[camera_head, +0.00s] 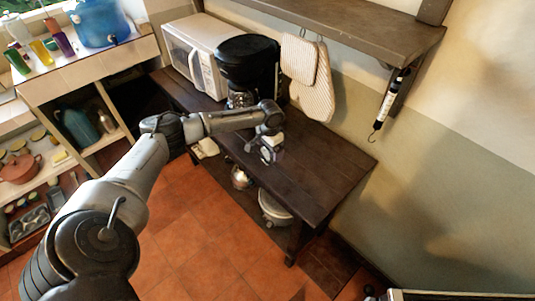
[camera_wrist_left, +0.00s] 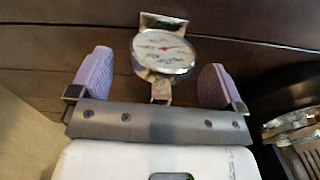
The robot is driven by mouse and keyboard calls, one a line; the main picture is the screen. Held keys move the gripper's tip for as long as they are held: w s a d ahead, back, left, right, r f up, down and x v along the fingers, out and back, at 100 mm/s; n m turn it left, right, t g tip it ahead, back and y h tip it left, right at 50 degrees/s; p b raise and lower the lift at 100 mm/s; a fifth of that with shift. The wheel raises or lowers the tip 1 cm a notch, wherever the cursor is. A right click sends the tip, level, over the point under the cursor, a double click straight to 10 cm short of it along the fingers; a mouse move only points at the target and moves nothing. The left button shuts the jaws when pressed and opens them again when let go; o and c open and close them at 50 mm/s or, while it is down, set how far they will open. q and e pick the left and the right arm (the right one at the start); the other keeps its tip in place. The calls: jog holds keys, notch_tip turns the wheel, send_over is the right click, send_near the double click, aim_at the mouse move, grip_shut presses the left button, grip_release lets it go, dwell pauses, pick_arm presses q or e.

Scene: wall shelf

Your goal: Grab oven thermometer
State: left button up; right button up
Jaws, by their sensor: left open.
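The oven thermometer (camera_wrist_left: 163,52) is a round white dial with a red needle, in a shiny metal case. In the left wrist view it is upright on the dark wooden table (camera_wrist_left: 50,35). My left gripper (camera_wrist_left: 157,84) is open, with one purple-padded finger on each side of the thermometer and a gap to each. The thermometer's lower part is close to the gripper's palm. In the head view my left gripper (camera_head: 269,152) is over the table (camera_head: 320,170); the thermometer cannot be made out clearly there. My right gripper is in neither view.
A black coffee maker (camera_head: 246,62) and a white microwave (camera_head: 196,52) stand on the table behind my left arm. Pot holders (camera_head: 312,80) and a hanging scale (camera_head: 388,100) hang by the wall shelf (camera_head: 350,22). The table's right part is clear.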

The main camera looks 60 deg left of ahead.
pick_arm(q)
jog(key=c, duration=1)
